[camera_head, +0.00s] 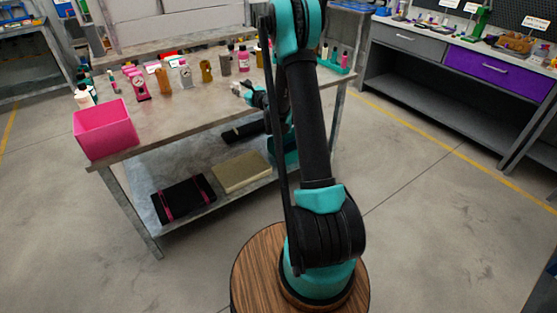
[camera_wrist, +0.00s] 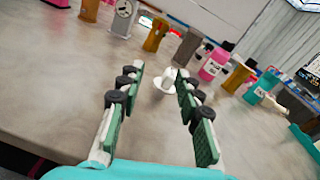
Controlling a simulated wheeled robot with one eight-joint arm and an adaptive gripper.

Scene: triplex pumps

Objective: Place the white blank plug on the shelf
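A small white plug (camera_wrist: 166,82) with a round flange stands on the grey workbench (camera_wrist: 60,85). In the wrist view it lies beyond my gripper (camera_wrist: 159,85), seen through the gap between the fingers. The fingers are apart and nothing is between them. In the head view my gripper (camera_head: 246,92) is low over the bench top, beside a white spot that may be the plug or a finger; I cannot tell which. Under the bench top is a lower shelf (camera_head: 180,168) holding a black case (camera_head: 183,200) and a beige box (camera_head: 241,172).
A pink bin (camera_head: 105,128) stands at the bench's front left corner. Bottles and gauges line the back of the bench, including a pink bottle (camera_wrist: 214,64) and a grey block (camera_wrist: 187,47) behind the plug. The bench top left of my gripper is clear.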

